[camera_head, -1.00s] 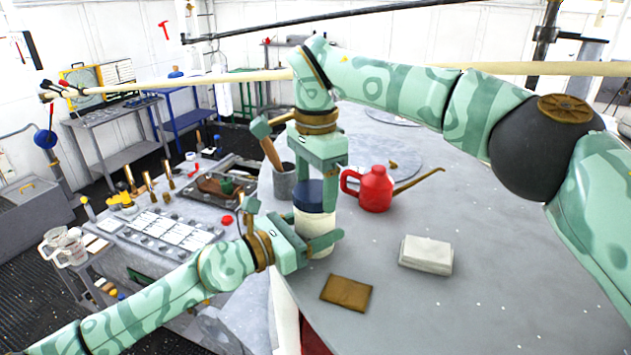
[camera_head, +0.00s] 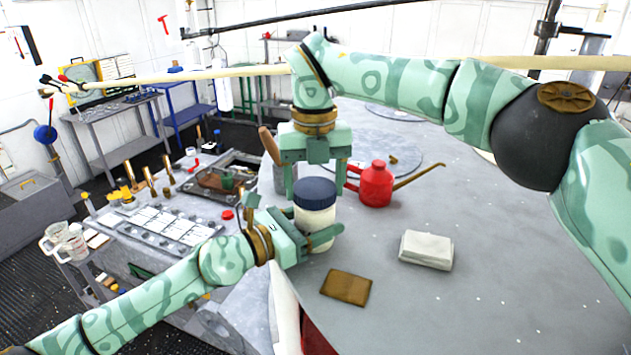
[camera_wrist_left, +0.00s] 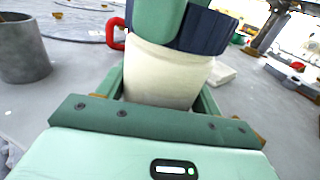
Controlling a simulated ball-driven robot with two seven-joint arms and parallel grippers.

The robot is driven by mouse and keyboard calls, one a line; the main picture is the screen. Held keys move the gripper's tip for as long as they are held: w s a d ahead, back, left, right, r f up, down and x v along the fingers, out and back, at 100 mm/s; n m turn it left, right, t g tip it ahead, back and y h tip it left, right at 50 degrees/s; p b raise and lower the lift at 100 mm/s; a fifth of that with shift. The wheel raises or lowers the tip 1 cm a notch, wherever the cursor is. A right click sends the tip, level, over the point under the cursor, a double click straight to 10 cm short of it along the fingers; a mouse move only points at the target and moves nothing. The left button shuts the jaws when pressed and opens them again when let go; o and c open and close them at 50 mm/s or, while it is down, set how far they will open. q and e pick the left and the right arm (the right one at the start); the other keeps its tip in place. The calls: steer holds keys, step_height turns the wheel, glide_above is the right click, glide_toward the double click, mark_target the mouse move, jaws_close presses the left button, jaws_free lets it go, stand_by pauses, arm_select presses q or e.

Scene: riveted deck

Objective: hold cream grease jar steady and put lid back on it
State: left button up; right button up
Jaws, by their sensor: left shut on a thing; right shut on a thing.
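The cream grease jar (camera_head: 316,228) stands upright on the grey table. My left gripper (camera_head: 310,226) is shut on its body from the left, one finger along the near side. The dark blue lid (camera_head: 315,193) sits level over the jar's mouth. My right gripper (camera_head: 315,178) comes down from above and is shut on the lid, with a finger at either side. In the left wrist view the jar (camera_wrist_left: 168,72) is between my left fingers, and a right finger partly hides the lid (camera_wrist_left: 205,32). I cannot tell whether the lid is tight.
A red oil can (camera_head: 376,187) stands behind the jar to the right, and a grey cup (camera_head: 284,178) behind to the left. A brown pad (camera_head: 346,288) and a folded white cloth (camera_head: 427,250) lie in front.

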steer(key=m, duration=0.6)
steer(key=shift+m, duration=0.3)
steer(key=m, duration=0.6)
steer(key=shift+w+m, duration=0.15)
steer(key=shift+m, duration=0.15)
steer(key=o, duration=0.9)
steer(key=shift+o, duration=0.2)
steer(key=shift+r, duration=2.25)
steer(key=shift+f, duration=0.1)
steer(key=shift+c, duration=0.2)
